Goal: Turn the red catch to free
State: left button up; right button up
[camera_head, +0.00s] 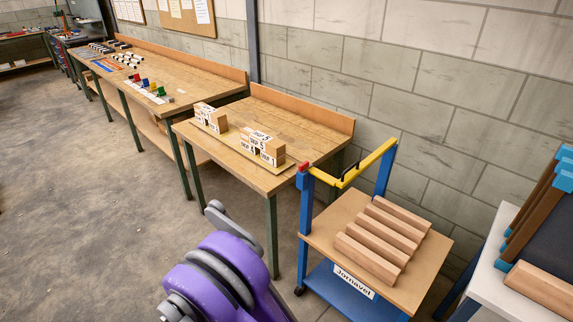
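A small red piece (303,167) sits on top of the left blue post of a trolley, at the left end of its yellow bar (350,168). It may be the red catch, but it is too small to tell its shape or which way it is turned. No fly press can be made out for certain. A purple and grey part of my own arm fills the bottom centre, left of the trolley. Neither of my grippers can be seen, and nothing of mine visibly touches the red piece.
The blue trolley's wooden top (325,233) carries several wooden bars (380,237). A bench (300,125) behind holds a board with labelled blocks (262,147). A longer bench (170,70) stands farther left. A white table (510,245) is at right. The floor (80,200) at left is clear.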

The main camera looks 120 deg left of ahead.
aim_at(306, 166)
jog(key=u, duration=3.55)
jog(key=i+u, duration=0.15)
jog(key=u, duration=0.35)
jog(key=i+j, duration=0.05)
